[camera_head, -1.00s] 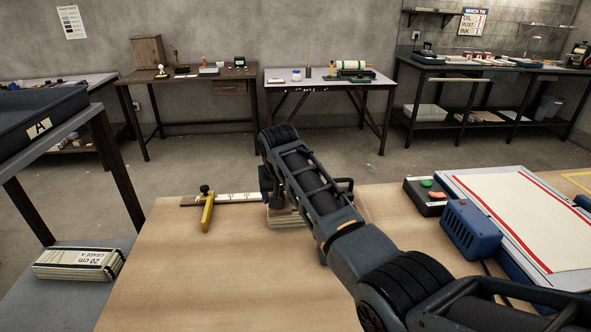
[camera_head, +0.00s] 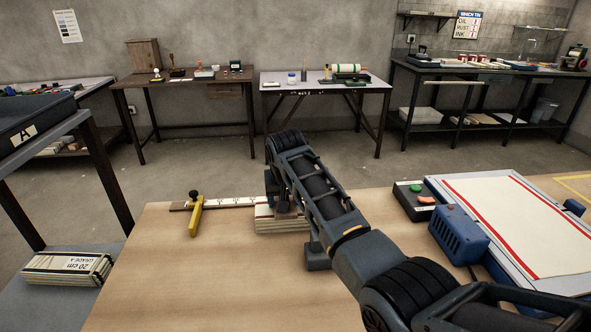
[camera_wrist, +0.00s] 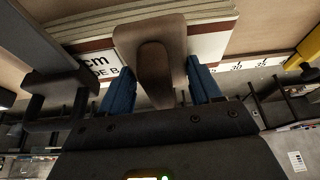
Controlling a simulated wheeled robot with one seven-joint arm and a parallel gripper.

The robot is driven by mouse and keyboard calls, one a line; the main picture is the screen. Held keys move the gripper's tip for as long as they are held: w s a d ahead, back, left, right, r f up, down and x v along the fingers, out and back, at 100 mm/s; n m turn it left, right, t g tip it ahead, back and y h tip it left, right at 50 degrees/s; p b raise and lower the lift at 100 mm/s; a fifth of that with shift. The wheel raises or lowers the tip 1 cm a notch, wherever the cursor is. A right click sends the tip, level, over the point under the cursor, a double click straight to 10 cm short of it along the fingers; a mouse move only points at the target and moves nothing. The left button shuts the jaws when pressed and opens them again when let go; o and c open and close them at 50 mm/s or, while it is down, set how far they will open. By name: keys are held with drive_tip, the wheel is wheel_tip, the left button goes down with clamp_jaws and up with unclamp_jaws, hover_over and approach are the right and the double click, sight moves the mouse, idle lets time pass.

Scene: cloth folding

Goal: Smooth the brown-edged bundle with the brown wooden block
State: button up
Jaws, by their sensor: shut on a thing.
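The bundle (camera_head: 281,223) is a stack of pale sheets lying on the workbench, partly hidden by my arm in the head view. In the wrist view the bundle (camera_wrist: 210,17) shows its layered edges, a brown border strip and a label partly reading "cm" and "DE B". The brown wooden block (camera_wrist: 131,40) is in front of the bundle in the wrist view, overlapping its edge and label; whether it touches cannot be told. My gripper (camera_wrist: 160,88) is shut on the block, with a blue finger on each side. The head view hides the fingertips and block behind the arm.
A white ruler (camera_head: 235,203) with a yellow clamp (camera_head: 196,215) lies left of the bundle. A small dark block (camera_head: 317,257) is beside my arm. A blue-framed board (camera_head: 520,220), blue box (camera_head: 459,234) and button box (camera_head: 413,200) occupy the right. The front left bench is clear.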

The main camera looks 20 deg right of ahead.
drive_tip(key=shift+s+d, duration=0.1)
drive_tip(key=shift+d, duration=0.3)
drive_tip(key=shift+d+r+p, duration=0.25)
drive_tip(key=shift+d+p, duration=0.1)
wheel_tip(320, 180, up, 2)
drive_tip(key=shift+a+r+p, duration=0.15)
drive_tip(key=shift+r+p, duration=0.1)
drive_tip(key=shift+p, duration=0.4)
drive_tip(key=shift+r+p, duration=2.05)
drive_tip(key=shift+r, duration=0.55)
drive_tip(key=shift+s, duration=0.1)
